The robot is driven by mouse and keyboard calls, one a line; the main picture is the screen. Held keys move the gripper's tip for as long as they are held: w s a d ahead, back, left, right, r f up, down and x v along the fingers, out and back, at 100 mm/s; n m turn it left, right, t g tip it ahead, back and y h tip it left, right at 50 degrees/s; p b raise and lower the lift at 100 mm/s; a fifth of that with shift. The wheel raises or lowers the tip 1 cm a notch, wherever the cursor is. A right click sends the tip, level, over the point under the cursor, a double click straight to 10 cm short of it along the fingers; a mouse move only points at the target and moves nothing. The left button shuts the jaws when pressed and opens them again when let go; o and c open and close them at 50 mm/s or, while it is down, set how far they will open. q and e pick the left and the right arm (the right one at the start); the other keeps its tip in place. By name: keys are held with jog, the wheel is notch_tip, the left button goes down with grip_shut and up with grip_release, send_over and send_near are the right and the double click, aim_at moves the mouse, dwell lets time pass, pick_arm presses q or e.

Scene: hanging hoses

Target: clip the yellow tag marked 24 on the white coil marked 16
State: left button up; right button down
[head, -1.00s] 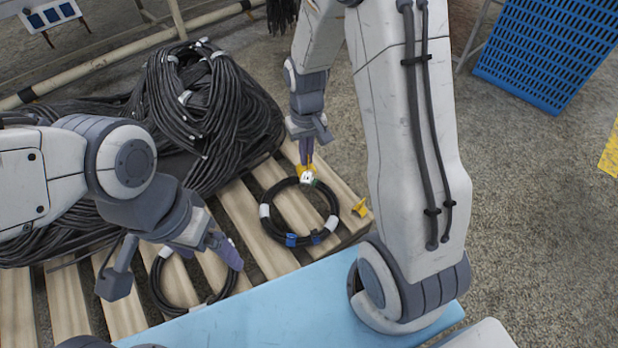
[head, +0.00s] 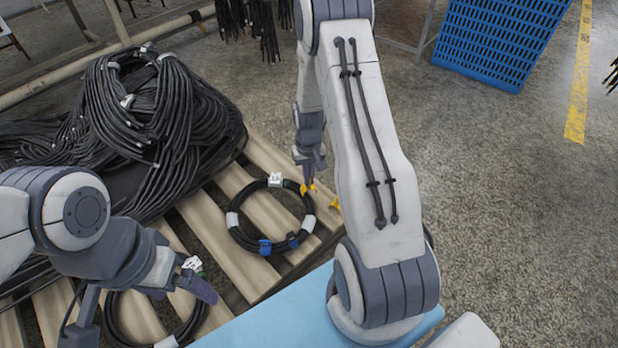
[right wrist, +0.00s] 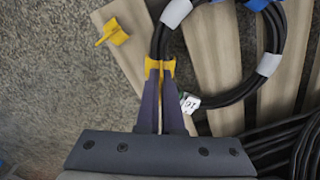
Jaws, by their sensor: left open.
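A black coil (head: 235,229) with white bands lies on the pallet; its white label (head: 276,180) shows in the right wrist view (right wrist: 190,103), appearing to read 16. My right gripper (head: 312,182) is shut on a yellow tag (head: 308,189), at the coil's edge beside the label. In the right wrist view, the tag (right wrist: 153,65) overlaps the hose at the fingertips (right wrist: 160,80); I cannot tell whether it is around the hose. Its number is not readable. My left gripper (head: 180,286) is open above a second coil (head: 113,318) with a white label (head: 192,264).
Another yellow tag (head: 335,203) lies right of the coil, also in the right wrist view (right wrist: 116,32). Blue clips (head: 265,247) sit on the near side of the coil. A large hose pile (head: 140,120) stands behind left. A blue crate (head: 500,45) stands far right.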

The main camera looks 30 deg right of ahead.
aim_at(309, 187)
jog(key=shift+s+p, duration=0.1)
jog(key=shift+p, duration=0.3)
jog(key=shift+f+b, duration=0.55)
jog(key=shift+f, duration=1.4)
jog(key=shift+f+p, duration=0.1)
jog(key=shift+p, duration=0.2)
jog(key=shift+f, duration=0.15)
jog(key=shift+f+b, duration=0.55)
jog(key=shift+f, duration=0.4)
jog(key=shift+f+b, duration=0.35)
jog(key=shift+f, duration=0.3)
dwell(0.3)
